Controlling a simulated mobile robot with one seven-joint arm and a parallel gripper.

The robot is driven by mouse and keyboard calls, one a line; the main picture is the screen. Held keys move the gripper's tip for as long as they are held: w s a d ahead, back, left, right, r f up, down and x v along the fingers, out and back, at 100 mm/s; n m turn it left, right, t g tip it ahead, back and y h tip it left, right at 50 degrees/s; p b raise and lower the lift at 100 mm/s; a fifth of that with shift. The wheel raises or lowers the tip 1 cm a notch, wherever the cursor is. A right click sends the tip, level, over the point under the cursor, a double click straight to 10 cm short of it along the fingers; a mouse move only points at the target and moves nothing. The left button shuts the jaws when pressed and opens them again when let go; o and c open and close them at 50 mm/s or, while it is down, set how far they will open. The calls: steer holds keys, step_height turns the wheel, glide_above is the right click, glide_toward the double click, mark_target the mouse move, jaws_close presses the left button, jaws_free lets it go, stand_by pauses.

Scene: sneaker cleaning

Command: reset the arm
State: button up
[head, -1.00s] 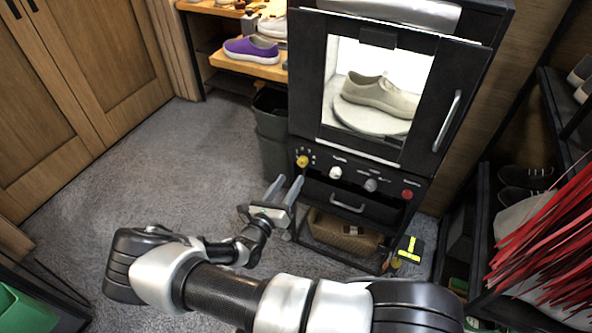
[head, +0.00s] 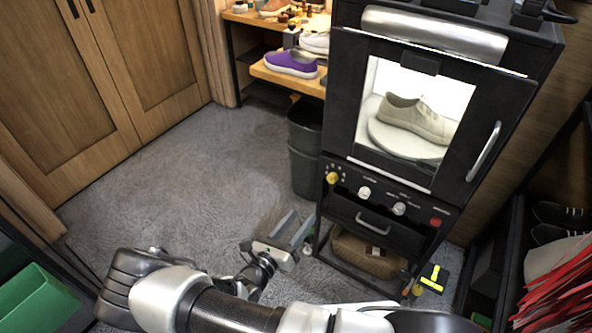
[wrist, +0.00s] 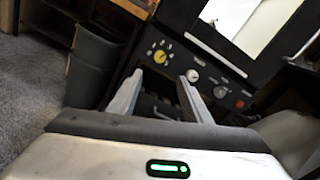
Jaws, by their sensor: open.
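My gripper (head: 293,228) is open and empty, low in front of the black cleaning cabinet (head: 346,95). In the wrist view its two fingers (wrist: 158,95) stand apart, with the cabinet's knob panel and dark drawer area behind them. My arm reaches in from the bottom of the head view and bends toward the cabinet. A beige sneaker (head: 413,118) sits on a round white turntable (head: 385,135) behind the cabinet's shut window door.
A grey bin (head: 304,165) stands left of the cabinet. A purple sneaker (head: 291,63) sits on a wooden shelf (head: 275,79). A brown basket (head: 368,257) lies under the drawer. Red strips (head: 562,300) hang at lower right. Carpet (head: 170,190) at left is clear.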

steer(key=shift+r, duration=0.1)
steer(key=s+d+r+m+g+y, duration=0.1)
steer(key=s+d+r+m+g, duration=0.35)
steer(key=r+m+g, duration=0.4)
steer(key=s+d+r+m+g+y, duration=0.1)
steer(key=s+d+r+m+g, duration=0.35)
steer(key=r+m, duration=0.75)
steer(key=s+d+r+m+t+y, duration=0.1)
steer(key=s+r+m+y, duration=0.25)
steer(key=r, duration=0.25)
steer(key=s+r+m+t+y, duration=0.2)
steer(key=s+r+m, duration=0.1)
steer(key=r+m, duration=0.3)
steer(key=s+d+r+m+t+y, duration=0.1)
steer(key=s+r+m+y, duration=0.25)
steer(key=r, duration=0.35)
step_height(320, 180, up, 17)
steer(key=p, duration=1.7)
steer(key=shift+s+a, duration=0.25)
